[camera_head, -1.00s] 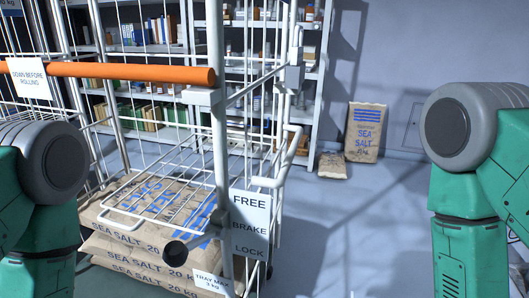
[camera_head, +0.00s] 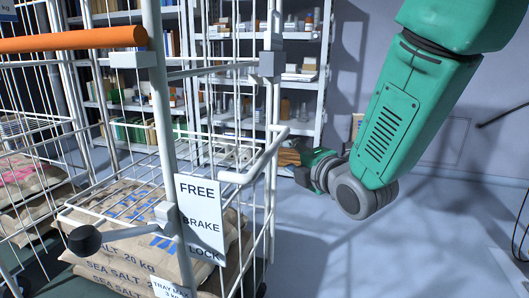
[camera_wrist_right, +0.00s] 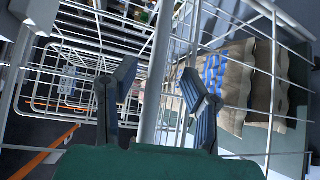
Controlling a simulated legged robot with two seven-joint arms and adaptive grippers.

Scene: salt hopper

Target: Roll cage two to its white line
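A white wire roll cage (camera_head: 170,90) fills the left and middle of the head view, with an orange handle bar (camera_head: 70,39) and salt sacks (camera_head: 120,262) low inside. I cannot read a number on it. A sign (camera_head: 200,221) reads FREE, BRAKE, LOCK beside a lever with a black knob (camera_head: 84,239). My right gripper (camera_head: 302,177) is at the cage's right side, partly hidden. In the right wrist view its fingers (camera_wrist_right: 158,100) are open on either side of a white cage tube (camera_wrist_right: 154,85), with no clear grip. My left gripper is out of view.
Shelves (camera_head: 300,60) with books and bottles stand along the back wall. More sacks (camera_head: 30,185) lie at the far left. The floor (camera_head: 340,255) right of the cage is clear. A pale patch (camera_head: 512,268) lies at the lower right edge; I cannot tell what it is.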

